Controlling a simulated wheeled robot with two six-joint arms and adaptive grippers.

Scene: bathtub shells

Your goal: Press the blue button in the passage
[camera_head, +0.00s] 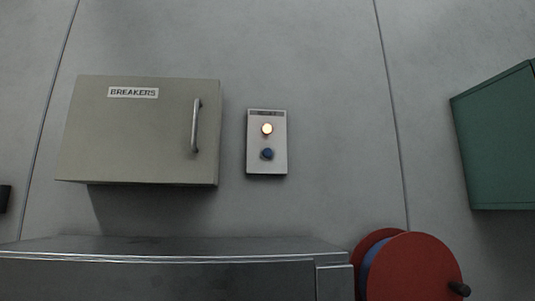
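The blue button (267,154) sits on the lower half of a small pale control plate (253,164) on the grey wall. Above it on the same plate is a round lamp (267,129), glowing warm white. The plate has a dark label strip along its top, too small to read. Neither of my grippers is in the head view, and nothing covers the button.
Left of the plate is a shut beige box labelled BREAKERS (137,145) with a metal handle (196,126). Below stands a grey metal cabinet (160,280). A red reel (415,270) is at bottom right, a green box (500,140) at far right.

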